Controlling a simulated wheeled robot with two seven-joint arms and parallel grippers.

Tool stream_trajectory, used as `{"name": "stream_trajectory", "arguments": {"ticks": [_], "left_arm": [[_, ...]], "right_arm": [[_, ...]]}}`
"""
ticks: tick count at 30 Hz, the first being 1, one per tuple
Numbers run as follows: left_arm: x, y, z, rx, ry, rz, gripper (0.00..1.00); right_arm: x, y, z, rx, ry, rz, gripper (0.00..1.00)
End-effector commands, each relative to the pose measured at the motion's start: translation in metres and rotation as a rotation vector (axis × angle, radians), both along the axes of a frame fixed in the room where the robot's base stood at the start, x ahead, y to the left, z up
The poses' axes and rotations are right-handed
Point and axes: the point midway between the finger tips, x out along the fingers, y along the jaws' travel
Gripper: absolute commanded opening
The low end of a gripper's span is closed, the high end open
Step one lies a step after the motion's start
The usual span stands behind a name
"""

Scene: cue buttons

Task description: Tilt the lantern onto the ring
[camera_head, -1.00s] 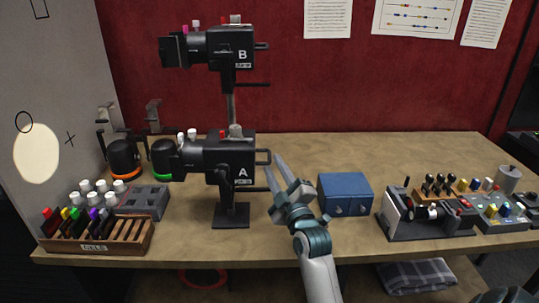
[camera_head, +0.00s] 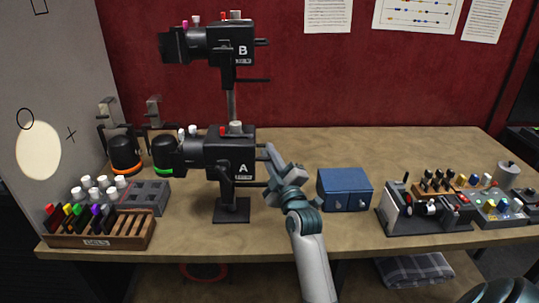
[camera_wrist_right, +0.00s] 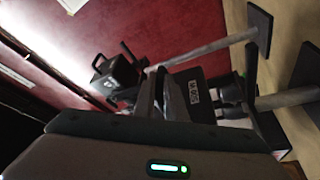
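Lantern A (camera_head: 232,155), a black box marked A, stands on a post with a square foot, facing the wall at left. A pale light spot (camera_head: 38,150) lies on the grey wall. My right gripper (camera_head: 267,164) is at the rear handle of lantern A, fingers apart; contact is unclear. The right wrist view shows its dark fingers (camera_wrist_right: 152,94) close before a lantern. My left gripper is out of view.
A blue box (camera_head: 345,189) stands right of my right gripper. Control panels (camera_head: 430,210) fill the right end of the table. A wooden rack of coloured gels (camera_head: 100,229) and white-capped pieces are at left. The table's middle back is clear.

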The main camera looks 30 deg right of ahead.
Motion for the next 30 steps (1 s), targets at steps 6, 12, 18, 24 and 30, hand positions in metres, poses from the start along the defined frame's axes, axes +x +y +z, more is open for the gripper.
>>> {"name": "stream_trajectory", "arguments": {"ticks": [6,12,18,24,30], "left_arm": [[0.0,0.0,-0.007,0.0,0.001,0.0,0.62],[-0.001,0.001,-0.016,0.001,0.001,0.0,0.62],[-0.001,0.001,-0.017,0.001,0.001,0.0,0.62],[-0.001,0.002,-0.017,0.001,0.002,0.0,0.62],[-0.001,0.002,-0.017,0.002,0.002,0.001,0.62]], "right_arm": [[0.0,0.0,-0.009,0.044,-0.025,0.0,0.0],[0.002,0.002,-0.022,0.13,-0.076,0.001,0.0],[0.002,0.003,-0.023,0.156,-0.093,0.002,0.0],[0.002,0.003,-0.023,0.156,-0.093,0.002,0.16],[0.002,0.003,-0.023,0.154,-0.093,0.001,0.28]]}}
